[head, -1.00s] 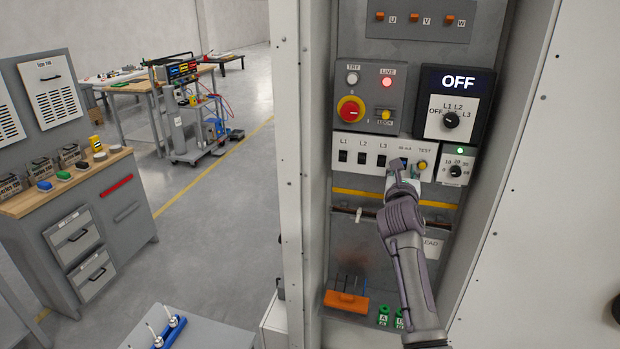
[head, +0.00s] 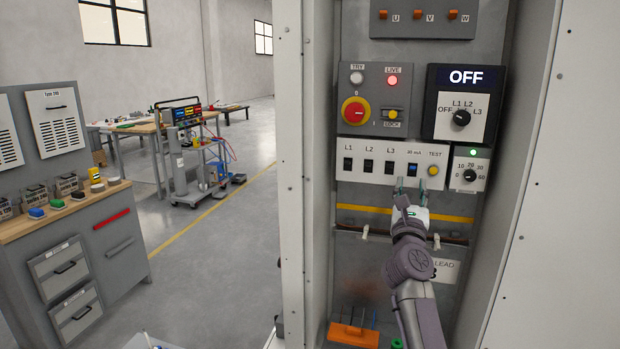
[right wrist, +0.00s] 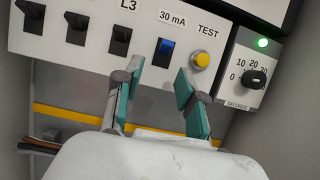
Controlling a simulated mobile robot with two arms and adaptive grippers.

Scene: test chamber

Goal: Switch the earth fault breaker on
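The earth fault breaker (head: 412,170) is the blue switch marked 30 mA on the white breaker strip, between L3 and the yellow TEST button (head: 433,170). My right gripper (head: 411,186) is just below the breaker. In the right wrist view the teal fingers (right wrist: 159,84) are apart with nothing between them, and the breaker appears beyond the gap. My left gripper is out of view.
Black switches L1, L2 and L3 (head: 389,167) sit left of the breaker. Above are a red-yellow rotary switch (head: 355,111), a lit LIVE lamp (head: 392,80) and a display (head: 466,77) reading OFF. A dial (head: 470,175) with a green lamp stands right. Cabinet walls flank both sides.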

